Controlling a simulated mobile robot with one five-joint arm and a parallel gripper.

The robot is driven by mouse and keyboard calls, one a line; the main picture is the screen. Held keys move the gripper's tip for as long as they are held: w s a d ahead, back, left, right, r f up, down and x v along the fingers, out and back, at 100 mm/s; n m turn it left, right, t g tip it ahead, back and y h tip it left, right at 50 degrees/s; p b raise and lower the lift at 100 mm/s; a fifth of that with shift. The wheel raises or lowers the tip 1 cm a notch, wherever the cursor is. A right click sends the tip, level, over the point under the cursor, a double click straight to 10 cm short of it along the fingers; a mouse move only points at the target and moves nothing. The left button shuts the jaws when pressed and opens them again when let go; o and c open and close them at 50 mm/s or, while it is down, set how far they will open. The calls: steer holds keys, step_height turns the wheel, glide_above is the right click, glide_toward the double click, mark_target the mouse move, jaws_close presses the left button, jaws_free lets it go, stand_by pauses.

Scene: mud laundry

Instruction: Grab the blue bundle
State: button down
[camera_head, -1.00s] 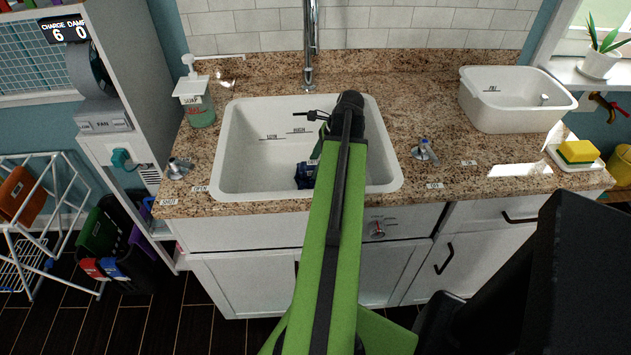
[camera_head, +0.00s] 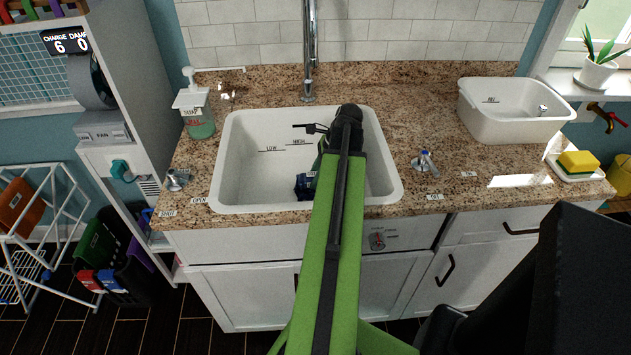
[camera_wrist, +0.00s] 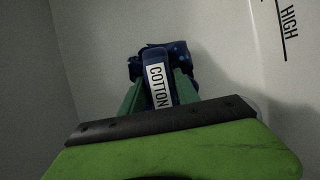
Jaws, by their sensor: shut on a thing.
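The blue bundle (camera_wrist: 153,62) is in the wrist view, dark blue, with a white label reading "COTTON". My gripper (camera_wrist: 160,95) is shut on it, with green fingers on either side. In the head view the blue bundle (camera_head: 304,185) shows as a dark blue patch inside the white sink (camera_head: 228,160), left of my green arm. My arm hides part of the bundle and most of the gripper there. I cannot tell whether the bundle touches the sink floor.
A faucet (camera_head: 309,50) stands behind the sink. A white tub (camera_head: 515,115) and a yellow sponge (camera_head: 578,161) on a dish stand farther right. The counter between sink and tub is mostly clear.

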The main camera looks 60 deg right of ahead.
steer(key=r+p, duration=0.3)
steer(key=s+r+p, duration=0.1)
steer(key=r+p, duration=0.1)
steer(key=shift+r, duration=0.25)
steer(key=s+r+p, duration=0.5)
steer(key=s+p, duration=0.1)
steer(key=s, duration=0.4)
steer(key=shift+s+a+r, duration=0.3)
steer(key=shift+s, duration=0.05)
